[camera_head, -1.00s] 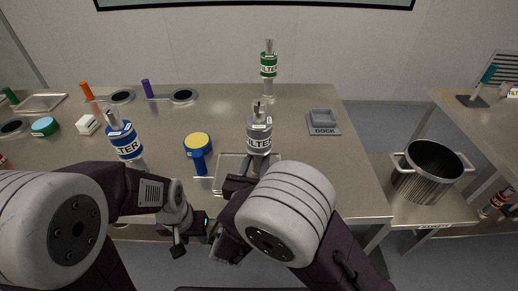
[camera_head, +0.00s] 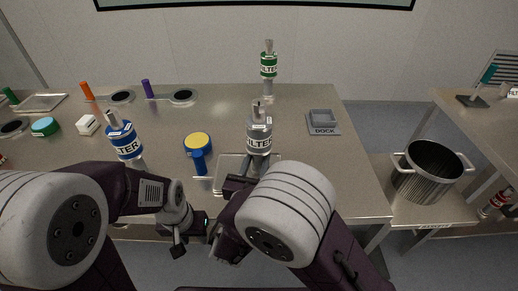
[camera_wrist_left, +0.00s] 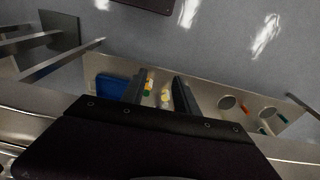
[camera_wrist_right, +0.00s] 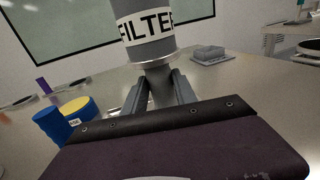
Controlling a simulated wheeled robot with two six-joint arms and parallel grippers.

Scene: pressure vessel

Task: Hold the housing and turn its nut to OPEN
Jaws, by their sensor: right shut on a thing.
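A grey filter housing (camera_head: 259,135) with a white FILTER label stands upright on the table's front part, above a metal tray. In the right wrist view, its label and narrower neck (camera_wrist_right: 160,75) show close up. My right gripper (camera_head: 245,183) is shut on the neck below the label, one finger on each side (camera_wrist_right: 170,92). Fittings stick up from the housing's top (camera_head: 257,108); I cannot make out an OPEN mark. My left gripper (camera_head: 178,248) hangs low in front of the table edge, away from the housing. Its fingers are apart and empty in the left wrist view (camera_wrist_left: 160,90).
A blue filter housing (camera_head: 124,139) stands at left and a green one (camera_head: 268,65) at the back. A blue part with a yellow top (camera_head: 197,145) lies left of the grey housing. A DOCK block (camera_head: 323,121) sits at right. A pot (camera_head: 430,172) stands beyond the table.

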